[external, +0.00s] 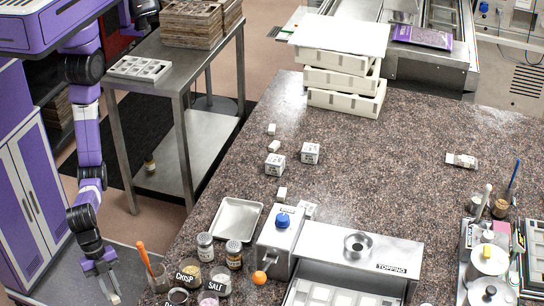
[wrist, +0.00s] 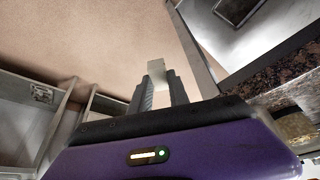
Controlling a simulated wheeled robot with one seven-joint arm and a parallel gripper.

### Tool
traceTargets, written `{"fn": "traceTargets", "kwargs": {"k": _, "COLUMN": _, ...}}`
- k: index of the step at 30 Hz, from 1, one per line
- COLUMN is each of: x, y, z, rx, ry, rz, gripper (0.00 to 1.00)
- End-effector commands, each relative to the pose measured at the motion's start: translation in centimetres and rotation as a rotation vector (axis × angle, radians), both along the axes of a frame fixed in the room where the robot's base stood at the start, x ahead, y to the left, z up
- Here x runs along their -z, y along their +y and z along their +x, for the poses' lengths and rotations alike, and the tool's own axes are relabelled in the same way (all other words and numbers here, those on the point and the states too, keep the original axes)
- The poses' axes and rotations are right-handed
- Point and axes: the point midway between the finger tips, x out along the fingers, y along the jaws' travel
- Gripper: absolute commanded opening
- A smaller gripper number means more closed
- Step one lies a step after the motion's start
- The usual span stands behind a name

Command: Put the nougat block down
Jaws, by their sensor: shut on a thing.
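My gripper (external: 108,284) hangs low at the left of the speckled stone counter (external: 400,155), out over the floor and clear of the counter top. In the wrist view my gripper (wrist: 158,84) is shut on a small pale block, the nougat block (wrist: 156,67). The block sticks out past the dark fingertips, and its lower part is hidden between them. In the external view only a small pale bit shows at the fingertips.
Small white blocks (external: 282,192) and labelled white boxes (external: 310,153) stand on the counter. An empty metal tray (external: 237,220), jars (external: 205,246) and a topping machine (external: 345,250) line its near side. White crates (external: 345,95) are stacked behind. A steel table (external: 200,60) stands left. The counter's middle is clear.

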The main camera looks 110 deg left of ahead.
Motion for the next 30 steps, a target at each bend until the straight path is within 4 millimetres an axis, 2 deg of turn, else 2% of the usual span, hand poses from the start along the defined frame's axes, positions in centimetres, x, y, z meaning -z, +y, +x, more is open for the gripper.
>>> {"fn": "traceTargets", "kwargs": {"k": 1, "x": -0.9, "y": -1.4, "z": 0.9, "rx": -0.012, "ry": 0.0, "rz": -0.005, "gripper": 0.0}}
{"fn": "traceTargets", "kwargs": {"k": 6, "x": -4.4, "y": -5.1, "z": 3.8, "rx": -0.031, "ry": -0.001, "rz": -0.006, "gripper": 0.0}}
{"fn": "traceTargets", "kwargs": {"k": 11, "x": -8.4, "y": -8.0, "z": 7.0, "rx": -0.04, "ry": -0.002, "rz": -0.004, "gripper": 0.0}}
{"fn": "traceTargets", "kwargs": {"k": 15, "x": -12.3, "y": -10.0, "z": 10.0, "rx": -0.043, "ry": -0.002, "rz": -0.004, "gripper": 0.0}}
{"fn": "traceTargets", "kwargs": {"k": 23, "x": -20.3, "y": -11.7, "z": 16.0, "rx": -0.039, "ry": -0.003, "rz": -0.002, "gripper": 0.0}}
{"fn": "traceTargets", "kwargs": {"k": 30, "x": -27.5, "y": -10.8, "z": 21.6, "rx": 0.015, "ry": -0.006, "rz": 0.002, "gripper": 0.0}}
